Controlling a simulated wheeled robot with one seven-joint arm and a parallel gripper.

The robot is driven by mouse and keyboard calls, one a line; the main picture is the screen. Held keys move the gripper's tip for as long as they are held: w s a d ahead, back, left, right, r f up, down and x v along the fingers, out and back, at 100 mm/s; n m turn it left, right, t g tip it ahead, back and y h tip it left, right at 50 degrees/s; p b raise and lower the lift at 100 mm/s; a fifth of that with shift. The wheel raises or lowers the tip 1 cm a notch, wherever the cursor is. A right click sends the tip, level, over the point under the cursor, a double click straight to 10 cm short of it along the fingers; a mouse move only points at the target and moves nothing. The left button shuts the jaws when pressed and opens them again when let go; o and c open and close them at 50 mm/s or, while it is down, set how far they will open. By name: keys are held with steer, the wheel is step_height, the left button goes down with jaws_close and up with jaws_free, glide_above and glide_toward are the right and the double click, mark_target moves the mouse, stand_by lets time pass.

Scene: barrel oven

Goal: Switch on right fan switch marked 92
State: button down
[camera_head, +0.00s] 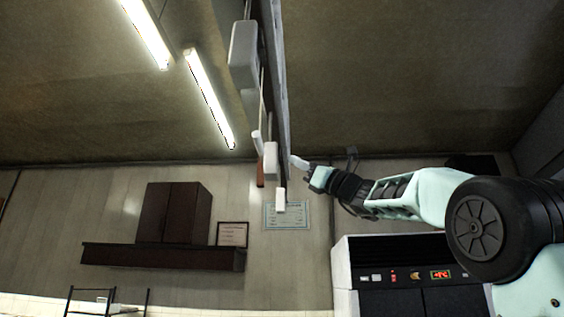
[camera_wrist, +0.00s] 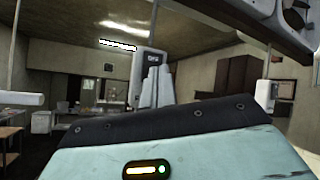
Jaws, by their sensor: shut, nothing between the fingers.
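My gripper (camera_head: 297,161) is raised at the middle of the head view, its pale fingers closed together with nothing between them. In the wrist view the fingers (camera_wrist: 156,86) point at a grey-white box (camera_wrist: 151,64) with a small dark label on its upper part. The fingers cover much of that box; I cannot tell whether they touch it. In the head view, a pale box (camera_head: 270,160) hangs just left of the fingertips, beside a long beam. No number 92 is readable, and I cannot tell which box carries the right fan switch.
A larger grey box (camera_head: 243,55) and a small white box (camera_head: 280,200) hang along the same beam (camera_head: 274,60). Below my arm stands an oven (camera_head: 400,272) with a lit red display. A dark cabinet (camera_head: 174,213) is on the far wall.

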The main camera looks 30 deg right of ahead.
steer(key=shift+w+a, duration=0.25)
steer(key=shift+a, duration=0.1)
steer(key=shift+w+a+f+b, duration=0.1)
steer(key=shift+w+a+b, duration=0.05)
steer(key=shift+a+b, duration=0.15)
stand_by(0.7)
steer(key=shift+d, duration=0.1)
steer(key=shift+s+d, duration=0.45)
steer(key=shift+d, duration=0.15)
steer(key=s+d, duration=0.2)
steer(key=d+r, duration=0.1)
steer(key=d, duration=0.1)
steer(key=shift+s, duration=0.4)
steer(key=shift+f, duration=0.1)
stand_by(0.5)
